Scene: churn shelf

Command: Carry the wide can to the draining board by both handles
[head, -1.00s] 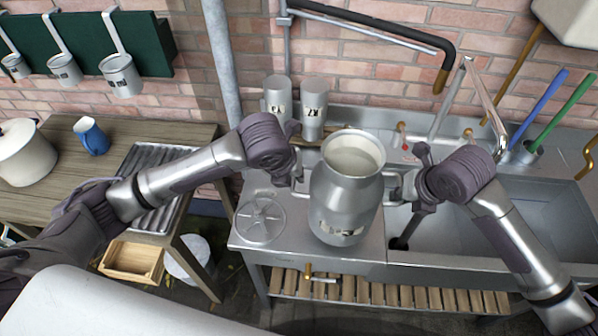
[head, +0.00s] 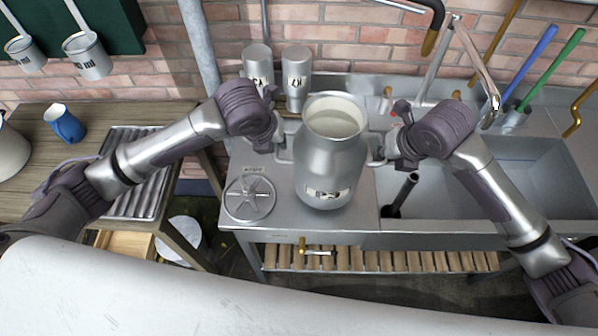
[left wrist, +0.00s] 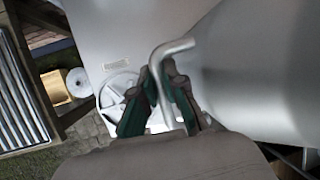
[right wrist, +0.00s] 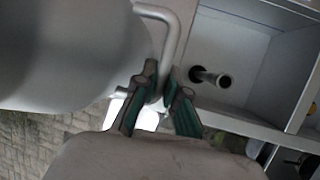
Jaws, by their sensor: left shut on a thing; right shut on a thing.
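The wide can (head: 325,165) is a grey metal churn with an open top, a pale inside and a label low on its front. It is upright over the steel top left of the sink; I cannot tell whether its base touches. My left gripper (head: 281,146) is shut on its left handle, a bent bar (left wrist: 172,50) between the fingers in the left wrist view. My right gripper (head: 386,150) is shut on its right handle, which shows in the right wrist view (right wrist: 172,35). A ribbed metal draining board (head: 150,190) lies on the wooden table at left, partly behind my left arm.
The sink basin (head: 525,185) is at right, with a dark upright pipe (head: 402,195). A blue jug (head: 65,125) stands on the wooden table (head: 100,113).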

